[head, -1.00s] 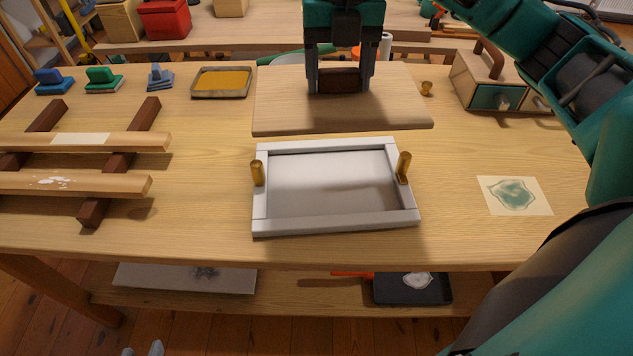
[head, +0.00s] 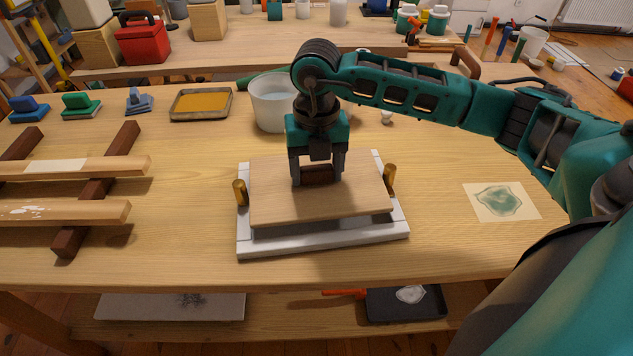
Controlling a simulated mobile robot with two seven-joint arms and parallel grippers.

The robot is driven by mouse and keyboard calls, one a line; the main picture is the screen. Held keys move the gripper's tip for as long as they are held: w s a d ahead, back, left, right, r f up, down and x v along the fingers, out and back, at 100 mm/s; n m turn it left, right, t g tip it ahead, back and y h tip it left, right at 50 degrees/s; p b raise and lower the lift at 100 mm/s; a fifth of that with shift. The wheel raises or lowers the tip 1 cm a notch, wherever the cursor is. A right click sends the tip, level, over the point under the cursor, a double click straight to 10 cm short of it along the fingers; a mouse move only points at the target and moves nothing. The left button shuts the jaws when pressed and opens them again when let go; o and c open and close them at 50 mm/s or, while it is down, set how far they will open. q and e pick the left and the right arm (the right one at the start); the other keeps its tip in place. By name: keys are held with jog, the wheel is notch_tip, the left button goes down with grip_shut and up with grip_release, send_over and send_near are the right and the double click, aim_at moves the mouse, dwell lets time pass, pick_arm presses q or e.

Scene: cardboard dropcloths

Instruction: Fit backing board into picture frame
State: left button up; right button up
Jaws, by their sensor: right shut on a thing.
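The backing board (head: 272,198) is a light wooden panel with a dark brown grip block (head: 319,175) on top. My right gripper (head: 318,180) is shut on that block from above. The white picture frame (head: 325,239) lies on the bench below. The board hangs level just above the frame's opening, with a dark shadowed gap under its front edge. It hides the opening and part of the back rail. Brass turn-pegs (head: 240,193) stand upright on the left and right (head: 389,177) rails, beside the board. My left gripper is not in view.
A white bucket (head: 270,103) stands behind my right gripper. A yellow tray (head: 200,104) and stamp-like blocks (head: 81,105) sit back left. A wooden rack (head: 90,190) is at left. A stencil card (head: 502,201) lies at right. The bench beside the frame is clear.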

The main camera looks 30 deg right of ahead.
aim_at(316, 183)
jog(key=shift+f, duration=1.8)
jog(key=shift+f+b, duration=0.2)
jog(key=shift+b, duration=0.1)
jog(key=o, duration=1.1)
jog(key=shift+c, duration=0.2)
jog(key=shift+r, duration=0.15)
jog(key=shift+r, duration=0.35)
notch_tip(316, 183, up, 12)
jog(key=shift+f+p, duration=0.25)
jog(key=shift+p, duration=0.35)
